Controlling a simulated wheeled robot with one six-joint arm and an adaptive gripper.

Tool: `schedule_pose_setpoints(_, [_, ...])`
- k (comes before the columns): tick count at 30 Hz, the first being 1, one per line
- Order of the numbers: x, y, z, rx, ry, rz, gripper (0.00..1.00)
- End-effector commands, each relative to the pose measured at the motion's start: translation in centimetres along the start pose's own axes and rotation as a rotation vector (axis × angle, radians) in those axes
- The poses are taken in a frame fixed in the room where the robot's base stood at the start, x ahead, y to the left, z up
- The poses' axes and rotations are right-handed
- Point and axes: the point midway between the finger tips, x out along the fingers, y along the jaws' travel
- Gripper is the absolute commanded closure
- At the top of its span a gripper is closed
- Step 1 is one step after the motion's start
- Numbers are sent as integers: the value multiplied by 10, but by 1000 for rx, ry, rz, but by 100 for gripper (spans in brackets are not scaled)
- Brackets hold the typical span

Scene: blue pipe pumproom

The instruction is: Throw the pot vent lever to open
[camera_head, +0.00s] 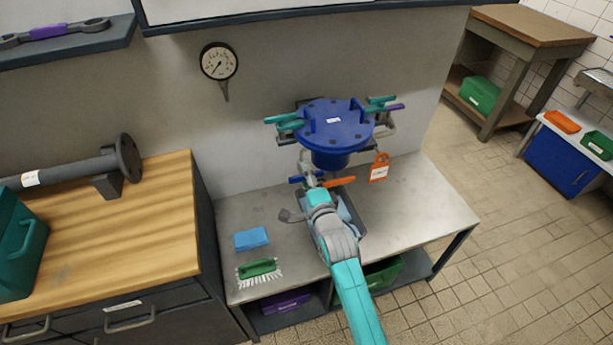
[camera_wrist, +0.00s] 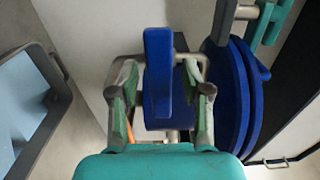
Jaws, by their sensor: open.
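The blue pot (camera_head: 335,135) with a bolted lid is mounted on the wall above the metal bench. No readable label shows which one is the vent lever. My gripper (camera_head: 310,182) is just under the pot. In the wrist view my gripper (camera_wrist: 160,95) is open, with a blue lever handle (camera_wrist: 158,60) between its fingers and a gap visible on both sides. The pot (camera_wrist: 228,90) is right behind.
The bench (camera_head: 420,200) holds a blue sponge (camera_head: 251,239), a green brush (camera_head: 258,268) and a grey tray, partly hidden by my arm. A wooden-topped cabinet (camera_head: 120,230) stands left. The bench's right side is clear.

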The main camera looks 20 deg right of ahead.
Motion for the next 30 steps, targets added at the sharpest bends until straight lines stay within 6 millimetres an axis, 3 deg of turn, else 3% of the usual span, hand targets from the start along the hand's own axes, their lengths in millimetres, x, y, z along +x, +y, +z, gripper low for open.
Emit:
schedule_pose_setpoints(2, [0, 0, 0, 0, 0, 0, 52])
schedule_pose_setpoints(3, [0, 0, 0, 0, 0, 0, 57])
schedule_pose_setpoints(8, [0, 0, 0, 0, 0, 0, 97])
schedule_pose_setpoints(9, [0, 0, 0, 0, 0, 0, 100])
schedule_pose_setpoints(20, [0, 0, 0, -36, 0, 0, 100])
schedule_pose_setpoints(30, [0, 0, 0, -253, 0, 1, 100])
